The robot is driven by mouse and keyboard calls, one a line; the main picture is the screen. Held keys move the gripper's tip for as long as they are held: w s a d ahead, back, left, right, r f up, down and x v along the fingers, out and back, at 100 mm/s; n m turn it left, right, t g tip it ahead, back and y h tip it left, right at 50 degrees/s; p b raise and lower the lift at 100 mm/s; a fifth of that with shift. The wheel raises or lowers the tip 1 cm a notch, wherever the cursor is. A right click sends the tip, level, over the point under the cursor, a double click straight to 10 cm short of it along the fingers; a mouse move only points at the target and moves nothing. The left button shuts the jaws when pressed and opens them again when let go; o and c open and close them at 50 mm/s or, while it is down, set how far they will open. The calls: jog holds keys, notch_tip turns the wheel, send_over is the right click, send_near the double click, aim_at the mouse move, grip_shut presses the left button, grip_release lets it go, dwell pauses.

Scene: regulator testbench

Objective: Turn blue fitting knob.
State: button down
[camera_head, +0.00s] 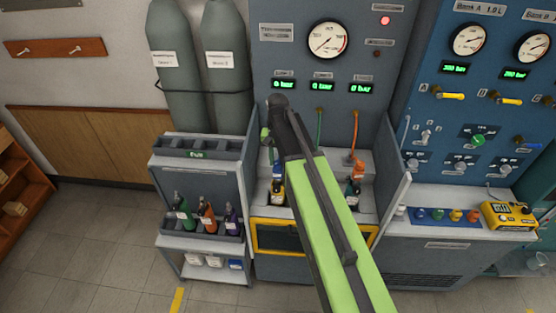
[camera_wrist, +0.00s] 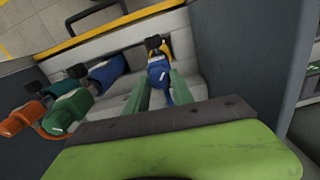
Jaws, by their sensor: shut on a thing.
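A blue fitting (camera_wrist: 158,72) with a black top and a yellow ring stands in the bench recess in the wrist view. My gripper (camera_wrist: 160,92) has its two green fingers on either side of the blue part, shut on it at its near end. The knob itself is mostly hidden between the fingers and my wrist. In the head view my gripper (camera_head: 269,140) reaches down at the left of the recess, mostly hidden by my own arm. Only a small part of the blue fitting (camera_head: 277,171) shows below it.
Beside it in the wrist view are another blue bottle (camera_wrist: 105,73), a green fitting (camera_wrist: 70,110) and an orange fitting (camera_wrist: 22,118). Grey side walls (camera_head: 393,175) bound the recess. A rack of bottles (camera_head: 205,228) stands left; a yellow meter (camera_head: 508,215) lies right.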

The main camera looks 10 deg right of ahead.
aim_at(278, 162)
jog(key=n, duration=0.4)
jog(key=shift+a+n, duration=0.1)
jog(key=shift+n, duration=2.1)
jog(key=c, duration=1.1)
grip_release()
jog(key=shift+r, duration=0.1)
notch_tip(278, 162, up, 17)
jog(key=p, duration=1.7)
jog(key=shift+r, duration=0.15)
